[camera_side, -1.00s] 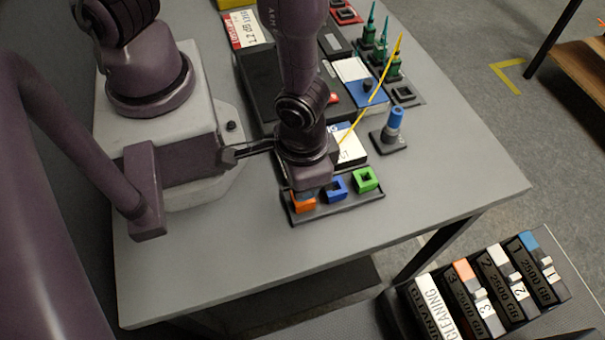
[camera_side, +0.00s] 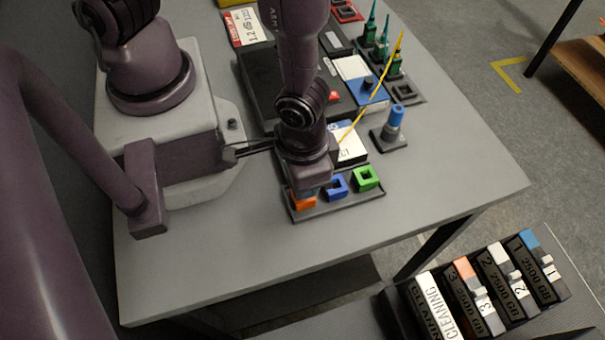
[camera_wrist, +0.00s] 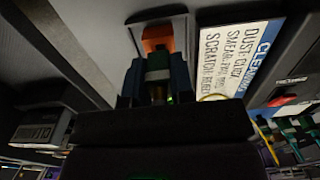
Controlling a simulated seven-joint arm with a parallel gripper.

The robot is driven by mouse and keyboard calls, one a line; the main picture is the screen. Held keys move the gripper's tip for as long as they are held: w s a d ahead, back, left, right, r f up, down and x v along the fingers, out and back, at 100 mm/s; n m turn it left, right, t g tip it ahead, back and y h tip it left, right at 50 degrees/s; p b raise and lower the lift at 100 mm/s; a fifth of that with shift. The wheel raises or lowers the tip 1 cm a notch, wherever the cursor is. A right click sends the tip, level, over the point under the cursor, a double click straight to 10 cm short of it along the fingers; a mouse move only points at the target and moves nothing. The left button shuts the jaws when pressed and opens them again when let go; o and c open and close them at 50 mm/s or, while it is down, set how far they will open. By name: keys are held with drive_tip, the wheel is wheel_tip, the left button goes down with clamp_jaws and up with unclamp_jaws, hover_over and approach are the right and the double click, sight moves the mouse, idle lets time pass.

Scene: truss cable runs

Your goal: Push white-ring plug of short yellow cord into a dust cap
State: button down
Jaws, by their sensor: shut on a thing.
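My gripper (camera_side: 306,190) is low over the left end of a small dark tray (camera_side: 338,207), right at the orange dust cap (camera_side: 303,203). Blue (camera_side: 336,187) and green (camera_side: 368,179) dust caps stand beside it. In the wrist view my gripper (camera_wrist: 157,77) is shut on a plug (camera_wrist: 158,66), greenish with a pale band, between its fingers. The plug lines up with the orange cap (camera_wrist: 157,36) and looks to be at it; how deep it sits cannot be told. The yellow cord (camera_side: 375,88) rises to the right from behind my gripper.
A blue cylinder on a dark base (camera_side: 394,122) stands right of my gripper. A white labelled cleaning box (camera_side: 351,147) lies behind the tray. The table in front of the tray is clear.

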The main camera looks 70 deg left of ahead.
drive_tip(key=shift+f, duration=0.65)
idle(1.3)
drive_tip(key=c, duration=0.9)
unclamp_jaws()
drive_tip(key=shift+r, duration=2.5)
drive_tip(key=shift+r, duration=2)
